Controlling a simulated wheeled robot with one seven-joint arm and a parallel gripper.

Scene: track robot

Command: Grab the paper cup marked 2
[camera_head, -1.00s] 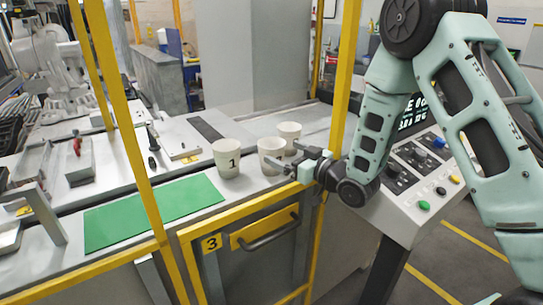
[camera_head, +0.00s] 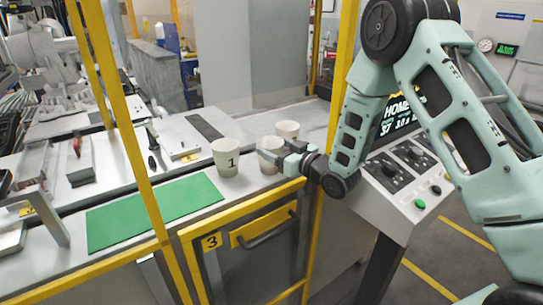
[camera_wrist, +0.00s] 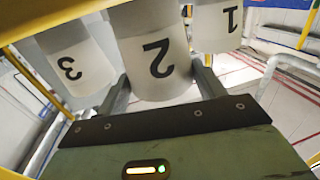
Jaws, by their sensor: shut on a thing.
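The white paper cup marked 2 (camera_wrist: 155,30) stands between the two fingers of my gripper (camera_wrist: 162,88) in the wrist view, with its number upside down. My gripper is shut on this cup. In the head view my gripper (camera_head: 276,157) reaches in from the right over the yellow frame rail. The cup it holds (camera_head: 267,143) is the middle one of three there, partly hidden by the fingers, and its number cannot be seen. It appears to stand upright on the grey table (camera_head: 215,208).
A cup marked 1 (camera_head: 226,150) stands just left of the held cup, and the cup marked 3 (camera_wrist: 75,62) is on its other side. A green mat (camera_head: 150,212) lies left. Yellow posts (camera_head: 342,70) and a control panel (camera_head: 400,185) stand close to my arm.

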